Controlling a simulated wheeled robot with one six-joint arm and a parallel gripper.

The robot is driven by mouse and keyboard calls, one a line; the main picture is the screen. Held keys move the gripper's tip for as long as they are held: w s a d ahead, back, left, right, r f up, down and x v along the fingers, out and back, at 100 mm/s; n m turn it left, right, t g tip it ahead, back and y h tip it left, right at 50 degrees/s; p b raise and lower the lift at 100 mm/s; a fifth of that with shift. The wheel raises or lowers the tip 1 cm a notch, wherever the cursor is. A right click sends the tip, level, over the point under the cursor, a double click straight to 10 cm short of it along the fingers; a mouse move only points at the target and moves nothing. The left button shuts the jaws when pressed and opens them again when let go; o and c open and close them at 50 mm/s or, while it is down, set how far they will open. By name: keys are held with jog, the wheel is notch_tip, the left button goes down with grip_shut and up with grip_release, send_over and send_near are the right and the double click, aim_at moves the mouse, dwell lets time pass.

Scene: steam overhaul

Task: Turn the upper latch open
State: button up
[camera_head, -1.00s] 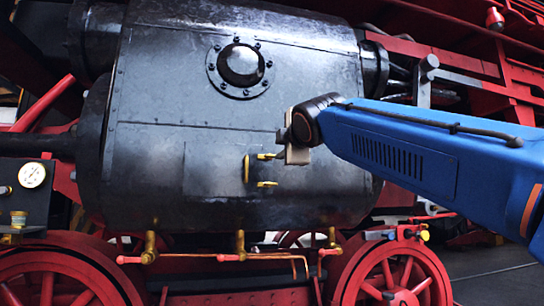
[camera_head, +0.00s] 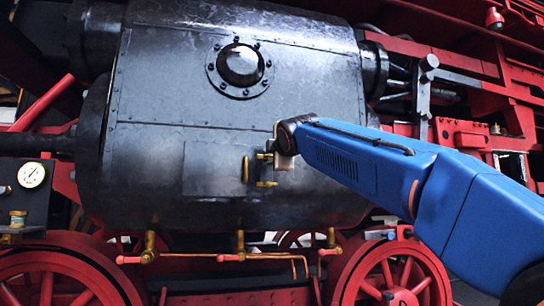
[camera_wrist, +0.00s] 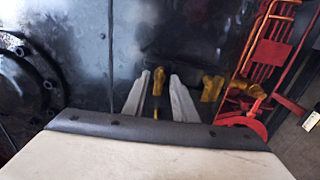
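The upper latch (camera_head: 264,155) is a small brass lever on the dark boiler-like casing, pointing sideways in the head view. The lower latch (camera_head: 266,184) is a similar brass lever just below it. A brass upright piece (camera_head: 245,169) stands to their left. My gripper (camera_head: 276,153) is at the right end of the upper latch. In the wrist view its two pale fingers (camera_wrist: 160,97) are apart, with the upper latch (camera_wrist: 158,80) between them and gaps on both sides. The lower latch (camera_wrist: 211,88) is outside the right finger. Whether a finger touches the upper latch is unclear.
The dark casing (camera_head: 150,160) fills the area behind the latches, with a bolted round cover (camera_head: 240,66) above. Brass valves with red handles (camera_head: 240,245) run along below. Red wheels (camera_head: 60,270) stand underneath. A pressure gauge (camera_head: 31,175) is at left.

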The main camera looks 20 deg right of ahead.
grip_shut()
jog(key=shift+m, duration=0.4)
jog(key=m, duration=0.6)
jog(key=shift+m, duration=0.3)
jog(key=m, duration=0.5)
jog(key=shift+f, duration=0.1)
jog(key=m, duration=0.5)
jog(key=shift+m, duration=0.4)
